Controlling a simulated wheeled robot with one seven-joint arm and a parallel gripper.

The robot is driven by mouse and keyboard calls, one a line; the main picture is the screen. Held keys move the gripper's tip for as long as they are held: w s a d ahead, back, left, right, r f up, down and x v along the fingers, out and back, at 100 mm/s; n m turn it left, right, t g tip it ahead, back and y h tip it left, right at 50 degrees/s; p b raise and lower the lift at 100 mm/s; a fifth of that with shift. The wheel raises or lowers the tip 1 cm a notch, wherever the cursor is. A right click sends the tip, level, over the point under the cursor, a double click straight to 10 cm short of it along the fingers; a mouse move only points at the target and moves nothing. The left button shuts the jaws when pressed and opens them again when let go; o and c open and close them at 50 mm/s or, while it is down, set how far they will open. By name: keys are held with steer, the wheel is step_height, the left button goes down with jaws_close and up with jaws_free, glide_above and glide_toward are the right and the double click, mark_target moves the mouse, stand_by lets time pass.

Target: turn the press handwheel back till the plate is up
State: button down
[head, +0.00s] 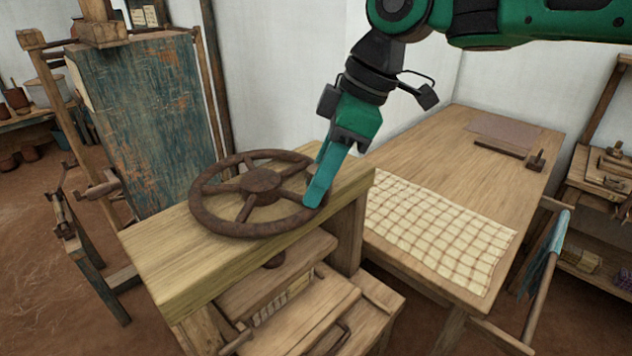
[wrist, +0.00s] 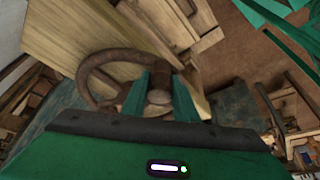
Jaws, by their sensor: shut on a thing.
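The press handwheel (head: 262,182) is a rusty brown spoked wheel lying flat above the press's thick wooden top beam (head: 165,258). My gripper (head: 316,192) reaches down from above, its green fingers at the right side of the rim. It is shut on the handwheel's rim. Below the beam, a short piece of the screw (head: 275,262) shows above a wooden board (head: 275,278), which may be the plate. The gap under that board is partly hidden.
A wooden table (head: 420,150) with a checked cloth (head: 435,225) stands to the right of the press. A worn blue-painted panel (head: 145,120) stands close behind the wheel on the left. Shelves (head: 600,180) stand at far right. Bare floor (head: 50,270) lies at left.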

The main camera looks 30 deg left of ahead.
steer(key=shift+w+n, duration=0.3)
steer(key=shift+w, duration=0.1)
steer(key=c, duration=1.4)
jaws_free()
steer(key=v, duration=1.1)
steer(key=shift+w, duration=0.15)
steer(key=shift+a, duration=0.1)
